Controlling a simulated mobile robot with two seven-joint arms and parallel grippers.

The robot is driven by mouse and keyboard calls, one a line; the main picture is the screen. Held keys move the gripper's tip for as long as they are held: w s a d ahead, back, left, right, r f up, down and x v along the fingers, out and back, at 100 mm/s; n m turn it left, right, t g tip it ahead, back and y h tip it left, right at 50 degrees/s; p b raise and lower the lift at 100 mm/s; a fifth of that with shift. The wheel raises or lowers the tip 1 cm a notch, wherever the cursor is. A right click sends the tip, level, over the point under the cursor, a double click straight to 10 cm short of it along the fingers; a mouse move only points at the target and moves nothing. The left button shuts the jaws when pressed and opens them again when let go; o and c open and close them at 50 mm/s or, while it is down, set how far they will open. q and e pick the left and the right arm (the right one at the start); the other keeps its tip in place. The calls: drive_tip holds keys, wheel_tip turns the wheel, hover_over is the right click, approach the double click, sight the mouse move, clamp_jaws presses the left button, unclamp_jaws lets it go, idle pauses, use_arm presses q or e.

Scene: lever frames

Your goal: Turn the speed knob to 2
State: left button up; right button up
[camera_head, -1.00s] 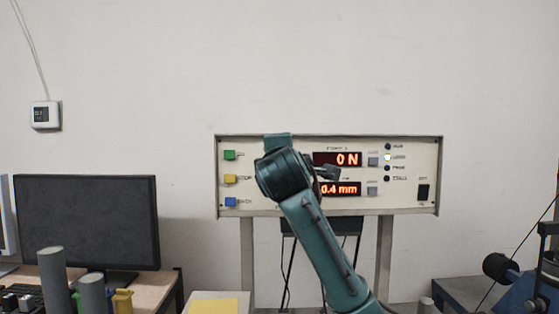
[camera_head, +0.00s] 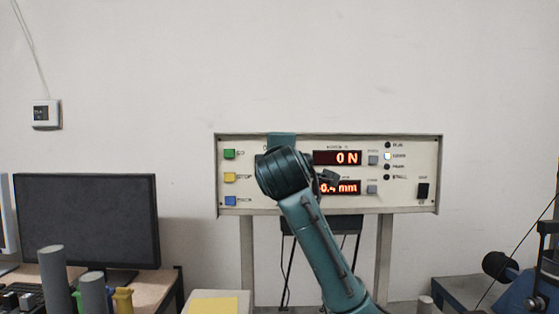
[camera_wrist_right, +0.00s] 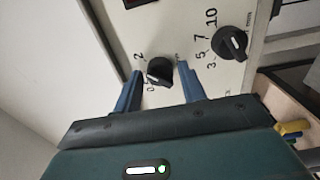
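A black round knob (camera_wrist_right: 160,71) sits on the light panel in the right wrist view. Its white mark points to the lower left, towards a partly hidden label that starts with 0. A printed 2 stands above left of it. My right gripper (camera_wrist_right: 160,69) is open, with one finger on each side of this knob and gaps visible. A second black knob (camera_wrist_right: 232,42) with 3, 5, 7 and 10 stands to the right. I cannot read which knob is named speed. In the head view my right arm hides both knobs. My left gripper is not in view.
The control panel (camera_head: 410,200) has green, yellow and blue buttons at left and red displays reading 0 N and about 0.4 mm. A lit lamp (camera_head: 387,156) is beside them. A dark monitor (camera_head: 86,222) stands at left, and a blue machine (camera_head: 520,285) at right.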

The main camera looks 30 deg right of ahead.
drive_tip(key=shift+o, duration=1)
drive_tip(key=b+v, duration=0.3)
drive_tip(key=v, duration=1)
drive_tip(key=shift+s, duration=0.1)
